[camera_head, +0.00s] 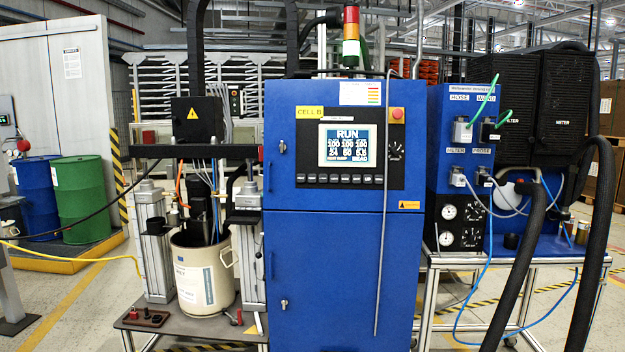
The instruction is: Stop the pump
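The drum pump unit stands at centre left: a pale pail (194,284) sits between two grey upright cylinders, with a dark pump body (201,207) above it. To its right is the blue control cabinet (335,255). Its screen (347,145) reads "RUN" with rows of numbers, too small to read surely. A row of buttons (340,179) runs under the screen. A red button (397,113) is at the panel's upper right, above a black rotary dial (395,151). My gripper is not in view.
A signal tower (351,35) tops the cabinet. A thin grey rod or cable (382,215) hangs before its front. Thick black hoses (595,250) and a blue hose unit (462,200) stand at right. Green (80,200) and blue drums are at left. Floor shows at lower left.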

